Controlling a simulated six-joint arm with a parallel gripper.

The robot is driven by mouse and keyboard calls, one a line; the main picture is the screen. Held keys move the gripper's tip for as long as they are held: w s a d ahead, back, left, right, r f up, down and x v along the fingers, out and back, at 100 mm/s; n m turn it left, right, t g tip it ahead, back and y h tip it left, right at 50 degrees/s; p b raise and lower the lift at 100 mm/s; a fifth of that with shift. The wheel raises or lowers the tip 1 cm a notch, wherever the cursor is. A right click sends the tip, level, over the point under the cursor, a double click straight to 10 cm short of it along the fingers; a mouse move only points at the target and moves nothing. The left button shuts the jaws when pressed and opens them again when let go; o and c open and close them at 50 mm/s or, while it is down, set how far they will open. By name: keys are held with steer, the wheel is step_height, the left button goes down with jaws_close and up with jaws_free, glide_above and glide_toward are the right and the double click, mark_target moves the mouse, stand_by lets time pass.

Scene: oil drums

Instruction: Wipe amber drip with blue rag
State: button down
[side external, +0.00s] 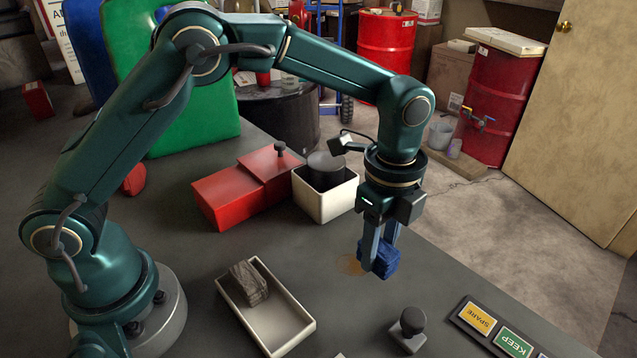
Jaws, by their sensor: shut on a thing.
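My gripper (379,250) points down and is shut on the blue rag (385,262), which is a dark blue folded block. The amber drip (350,264) is a faint orange-brown stain on the dark grey table, just left of the rag. Part of the stain is hidden behind the rag and the fingers. The rag is at or close to the table surface; I cannot tell whether it touches.
A cream tray (297,336) with a grey-brown folded cloth (250,283) lies at front left. A red box (228,197) and a cream bin (325,212) holding a dark cylinder stand behind. A dark knobbed object (409,327) and a SPARE/KEEP label board (492,331) are at front right.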

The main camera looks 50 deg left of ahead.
steer(key=shift+r, duration=1.95)
steer(key=shift+w, duration=0.15)
